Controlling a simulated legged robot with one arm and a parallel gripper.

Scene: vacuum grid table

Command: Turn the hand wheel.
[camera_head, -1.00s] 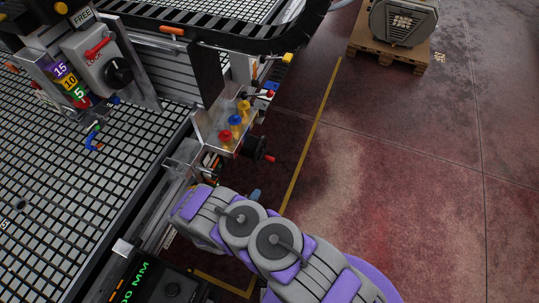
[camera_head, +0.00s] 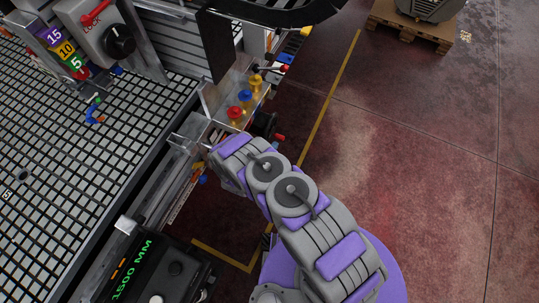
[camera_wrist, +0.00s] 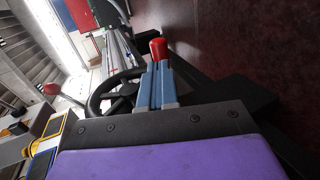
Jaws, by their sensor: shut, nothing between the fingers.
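The hand wheel (camera_wrist: 112,92) is black and spoked, seen at a slant behind my fingers in the wrist view. Its red handle (camera_wrist: 158,48) shows just beyond the fingertips; I cannot tell whether they touch. In the head view the wheel (camera_head: 264,124) is a dark disc at the table's side, with the red handle (camera_head: 280,137) pointing right. My gripper (camera_wrist: 157,66) has blue fingers, shut together with nothing between them. In the head view my arm hides most of the gripper, just below the wheel.
A metal bracket with red, blue and yellow knobs (camera_head: 245,96) sits just above the wheel. The grid table (camera_head: 70,165) fills the left. A black display box (camera_head: 150,275) stands at lower left. The floor to the right is free up to a pallet (camera_head: 410,32).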

